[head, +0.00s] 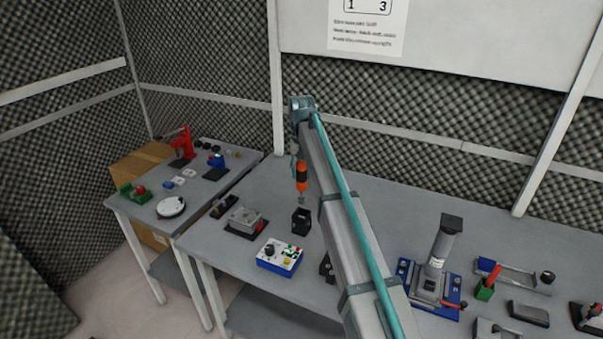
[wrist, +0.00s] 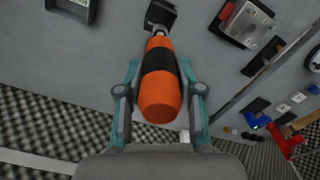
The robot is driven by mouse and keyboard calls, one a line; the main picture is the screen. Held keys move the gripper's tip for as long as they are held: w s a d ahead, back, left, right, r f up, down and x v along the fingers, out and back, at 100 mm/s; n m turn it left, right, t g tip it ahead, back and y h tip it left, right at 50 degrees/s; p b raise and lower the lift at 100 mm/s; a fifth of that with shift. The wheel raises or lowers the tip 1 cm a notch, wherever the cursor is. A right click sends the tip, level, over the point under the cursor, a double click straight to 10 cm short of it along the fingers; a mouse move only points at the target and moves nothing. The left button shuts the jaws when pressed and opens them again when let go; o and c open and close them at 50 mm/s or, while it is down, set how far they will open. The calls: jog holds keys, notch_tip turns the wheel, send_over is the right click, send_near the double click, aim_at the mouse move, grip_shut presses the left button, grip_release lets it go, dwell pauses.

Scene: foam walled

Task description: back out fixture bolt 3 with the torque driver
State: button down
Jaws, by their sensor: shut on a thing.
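My gripper (head: 298,158) is shut on the torque driver (head: 302,176), an orange tool with a black band, held roughly upright with its tip down. In the wrist view the driver (wrist: 158,88) sits between my two gripper fingers (wrist: 159,68). Its metal tip is over or at the mouth of a black square holder (head: 301,222), which also shows in the wrist view (wrist: 163,14); I cannot tell whether the tip is inside. A grey metal block on a dark base, probably the fixture (head: 245,219), is left of the holder; it also shows in the wrist view (wrist: 246,22). Bolt numbers cannot be read.
A blue-and-white control box (head: 279,257) stands in front of the holder. A blue-based press-like device (head: 432,272) is to the right, beyond my arm. A side table (head: 150,200) at left carries a red tool and small parts. Foam walls stand behind the benches.

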jog(key=shift+r+p, duration=1.5)
jog(key=shift+r, duration=1.5)
